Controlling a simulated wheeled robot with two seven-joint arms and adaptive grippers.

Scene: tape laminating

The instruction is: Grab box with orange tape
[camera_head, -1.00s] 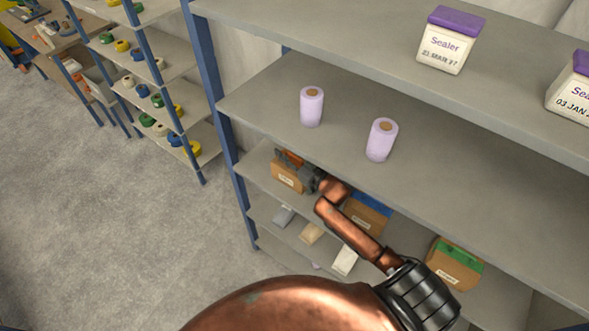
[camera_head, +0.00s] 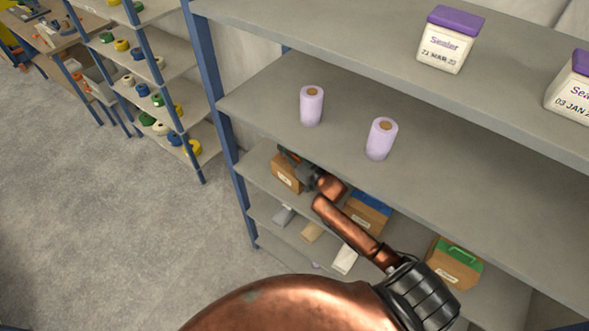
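A brown cardboard box (camera_head: 285,174) with a pale label on its front stands at the left end of the shelf below the two purple rolls. My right gripper (camera_head: 291,157), dark grey, is over the top of this box, at the end of my copper-coloured arm. It covers the box's top, so no orange tape shows now. The fingertips are too small and hidden to tell open from shut, or whether they touch the box. My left gripper is not in view.
A box with blue tape (camera_head: 369,212) and one with green tape (camera_head: 455,263) stand further right on the same shelf. The shelf above (camera_head: 260,100) holds two purple rolls, close over my gripper. A blue post (camera_head: 228,145) stands left of the box.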

